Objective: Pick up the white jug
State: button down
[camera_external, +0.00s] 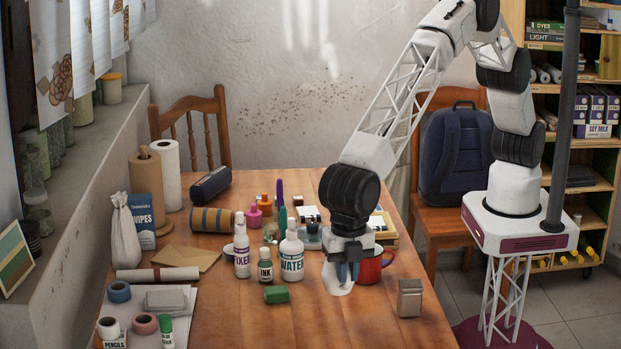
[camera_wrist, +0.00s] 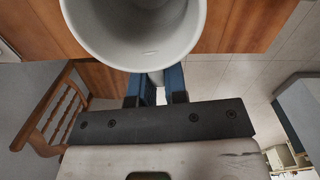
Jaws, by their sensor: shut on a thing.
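I cannot tell whether the jug's base touches the table.
A red mug (camera_external: 371,268) stands close behind my gripper to the right. A metal box (camera_external: 410,298) is at the right. A WATER bottle (camera_external: 291,262) and a green block (camera_external: 276,295) are at the left. The front of the table (camera_external: 320,325) is clear.

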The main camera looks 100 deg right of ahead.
jog(key=shift+r, duration=1.05)
jog(key=shift+r, duration=0.1)
jog(key=shift+s, duration=0.1)
